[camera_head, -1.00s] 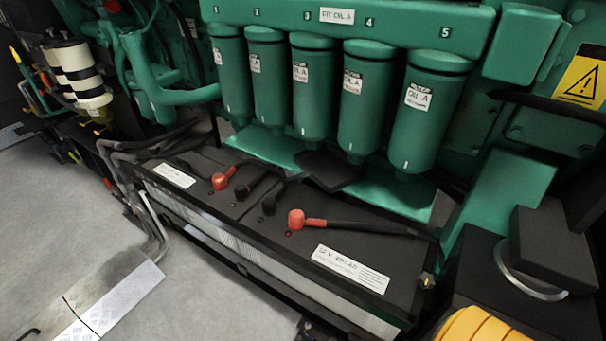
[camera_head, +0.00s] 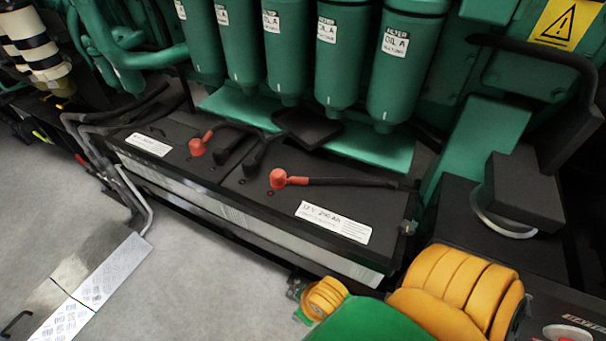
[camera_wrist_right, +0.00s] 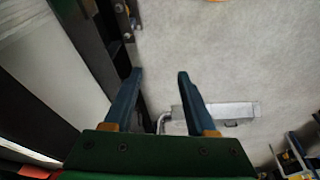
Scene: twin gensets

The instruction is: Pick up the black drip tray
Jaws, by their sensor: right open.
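A flat black piece (camera_head: 308,127), which looks like the drip tray, lies below the green oil filters (camera_head: 338,55). It rests at the edge of the green shelf, behind the batteries, and black cables run close to its front. My right gripper (camera_wrist_right: 160,74) is open and empty in the right wrist view, with its two blue fingers apart above the grey floor. The tray is not seen in that view. In the head view, my green and yellow right arm enters at the lower right, well in front of the tray. My left gripper is not in view.
Black batteries (camera_head: 225,180) with red terminal caps (camera_head: 277,179) and cables stand in front of the filters. A dark box (camera_head: 525,190) stands at the right. Hoses and pipes run at the left. The grey floor (camera_head: 190,275) in front is mostly clear, with a metal plate on it.

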